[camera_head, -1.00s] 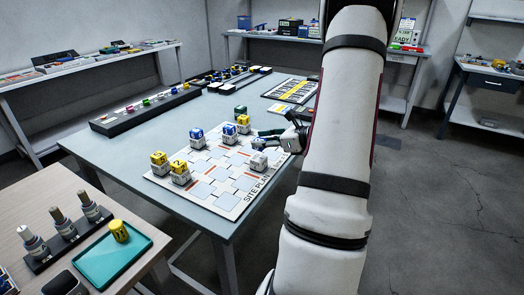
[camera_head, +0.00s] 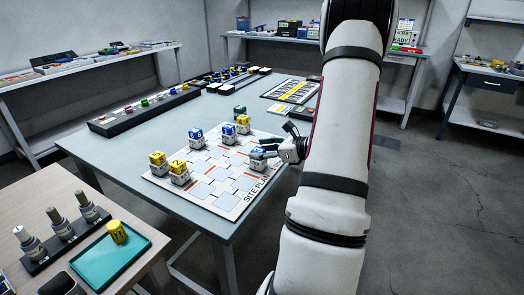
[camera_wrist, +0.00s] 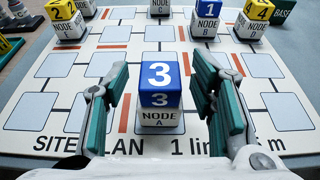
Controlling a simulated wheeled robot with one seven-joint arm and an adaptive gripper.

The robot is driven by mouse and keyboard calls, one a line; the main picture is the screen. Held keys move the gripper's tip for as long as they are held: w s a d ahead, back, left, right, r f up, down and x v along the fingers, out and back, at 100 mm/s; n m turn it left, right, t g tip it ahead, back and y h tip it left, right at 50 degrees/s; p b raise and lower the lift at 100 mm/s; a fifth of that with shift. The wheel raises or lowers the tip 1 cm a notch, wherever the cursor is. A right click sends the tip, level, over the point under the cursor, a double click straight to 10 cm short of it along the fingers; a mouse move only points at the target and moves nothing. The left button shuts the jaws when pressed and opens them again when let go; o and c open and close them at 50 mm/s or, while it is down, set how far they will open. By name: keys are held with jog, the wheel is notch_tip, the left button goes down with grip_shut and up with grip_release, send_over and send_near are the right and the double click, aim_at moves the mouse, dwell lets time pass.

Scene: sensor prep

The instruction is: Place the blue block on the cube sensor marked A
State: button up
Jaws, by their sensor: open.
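The blue block (camera_wrist: 160,78), numbered 3, sits upright on the white cube sensor marked NODE A (camera_wrist: 160,119) in the wrist view. In the head view, the blue block (camera_head: 257,153) shows on top of the sensor (camera_head: 257,164) at the near right part of the site plan board. My gripper (camera_wrist: 160,90) is open, with one green-padded finger on each side of the block. A gap shows between each finger and the block. In the head view, my gripper (camera_head: 268,147) is beside the block, partly covering it.
The site plan board (camera_head: 212,195) lies on the grey table (camera_head: 135,135). Farther off stand other sensors, including NODE B (camera_wrist: 206,28) under a blue block, yellow-topped ones (camera_head: 158,158) and a green base (camera_head: 240,110). Near A, the board is clear.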

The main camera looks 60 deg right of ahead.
jog(key=shift+r, duration=0.1)
jog(key=shift+r, duration=0.15)
jog(key=a+p+v, duration=0.1)
jog(key=p+v, duration=0.1)
jog(key=v, duration=1)
jog(key=w+a+r+n+g+y, duration=0.25)
jog(key=a+n, duration=0.25)
jog(key=a, duration=0.4)
jog(key=w+a+r+n+g+y, duration=0.25)
jog(key=a+r+n, duration=0.2)
jog(key=a, duration=0.45)
jog(key=w+a+r+n+g+y, duration=0.25)
jog(key=a+n, duration=0.35)
jog(key=a, duration=0.3)
jog(key=s+a+r+n+g+h, duration=0.2)
jog(key=s+a+n+g, duration=0.35)
jog(key=a+n, duration=0.4)
jog(key=s+a+n+h, duration=0.4)
jog(key=s+n+h, duration=0.2)
jog(key=s+n, duration=0.4)
jog(key=shift+s+a+f+t, duration=0.3)
jog(key=shift+s+a+t, duration=0.1)
jog(key=shift+s, duration=0.25)
